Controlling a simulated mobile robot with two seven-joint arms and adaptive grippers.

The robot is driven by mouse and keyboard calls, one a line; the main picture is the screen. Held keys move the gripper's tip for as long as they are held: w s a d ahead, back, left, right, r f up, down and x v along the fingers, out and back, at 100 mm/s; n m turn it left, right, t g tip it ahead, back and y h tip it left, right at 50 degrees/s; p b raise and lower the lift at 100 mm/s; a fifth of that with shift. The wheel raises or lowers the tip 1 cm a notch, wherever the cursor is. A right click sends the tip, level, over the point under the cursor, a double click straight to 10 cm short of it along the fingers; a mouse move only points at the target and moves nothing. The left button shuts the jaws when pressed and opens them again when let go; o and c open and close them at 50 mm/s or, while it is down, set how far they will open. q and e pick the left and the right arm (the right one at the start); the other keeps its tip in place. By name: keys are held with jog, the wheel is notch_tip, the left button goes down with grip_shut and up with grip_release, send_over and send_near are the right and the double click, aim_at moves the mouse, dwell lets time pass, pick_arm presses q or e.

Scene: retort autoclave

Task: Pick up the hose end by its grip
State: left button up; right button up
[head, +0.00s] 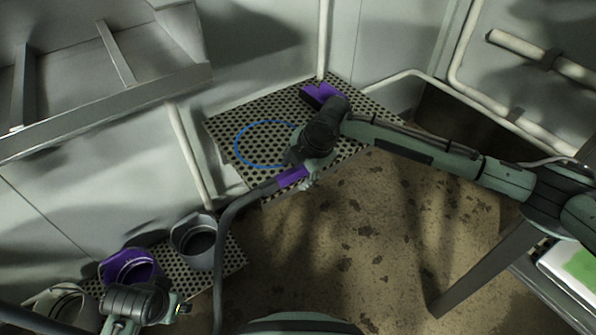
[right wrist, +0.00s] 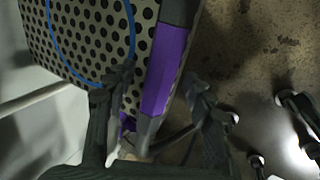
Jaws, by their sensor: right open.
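The hose (head: 224,245) is a dark grey tube rising from the bottom and bending right at the perforated table's front edge. Its purple grip (head: 292,177) is near the end of that bend. My right gripper (head: 309,177) is at the grip, partly covering it and the hose end. In the right wrist view the purple grip (right wrist: 165,70) lies between the two spread fingers of my open right gripper (right wrist: 156,78). I cannot tell whether either finger touches it. My left wrist (head: 135,302) is at the lower left; its jaws are not clear.
A blue ring (head: 238,150) lies on the perforated table (head: 235,122), with a purple object (head: 318,93) at its back. Grey (head: 198,245) and purple (head: 130,265) buckets stand at lower left. A sink basin (head: 440,118) is at the back right. Stained floor lies in front.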

jog(key=shift+c, duration=0.5)
grip_shut()
jog(key=shift+r, duration=0.1)
